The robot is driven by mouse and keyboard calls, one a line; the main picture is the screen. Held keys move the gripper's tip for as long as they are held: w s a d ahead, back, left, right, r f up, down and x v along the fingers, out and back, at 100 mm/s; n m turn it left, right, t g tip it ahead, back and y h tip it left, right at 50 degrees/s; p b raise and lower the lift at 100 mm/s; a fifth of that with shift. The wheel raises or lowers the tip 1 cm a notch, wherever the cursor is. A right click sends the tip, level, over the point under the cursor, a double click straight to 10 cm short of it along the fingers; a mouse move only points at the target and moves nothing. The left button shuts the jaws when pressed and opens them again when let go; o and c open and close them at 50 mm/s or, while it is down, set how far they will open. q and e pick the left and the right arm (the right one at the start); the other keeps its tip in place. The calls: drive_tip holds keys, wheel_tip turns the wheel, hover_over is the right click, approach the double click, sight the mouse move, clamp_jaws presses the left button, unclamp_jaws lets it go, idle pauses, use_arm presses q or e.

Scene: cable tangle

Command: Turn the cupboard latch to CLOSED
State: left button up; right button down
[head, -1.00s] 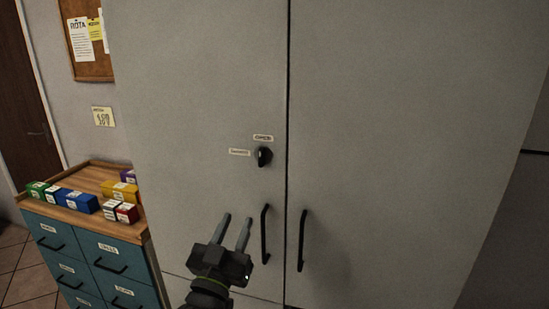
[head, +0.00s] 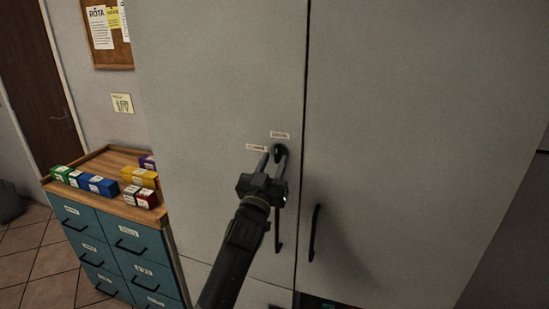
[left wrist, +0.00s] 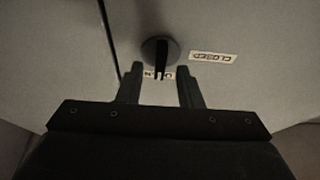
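The latch is a round black knob (head: 280,151) with a raised bar on the grey cupboard's left door. In the left wrist view the knob (left wrist: 160,46) has its bar pointing down at a partly hidden label that appears to read OPEN (left wrist: 168,75). A CLOSED label (left wrist: 213,56) is to the right of the knob there. In the head view two small labels are above (head: 280,135) and left (head: 257,147) of the knob, too small to read. My left gripper (head: 271,152) is open at the knob, its fingertips (left wrist: 158,70) on either side of the bar; contact is unclear. My right gripper is not in view.
Two black vertical door handles flank the door seam; the right one (head: 314,233) is clear, the left one (head: 278,230) stands close to my left arm. A teal drawer unit (head: 110,240) with several coloured boxes on top stands at left.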

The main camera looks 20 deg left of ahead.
use_arm(q)
drive_tip(key=shift+w+r, duration=0.3)
drive_tip(key=shift+w, duration=0.35)
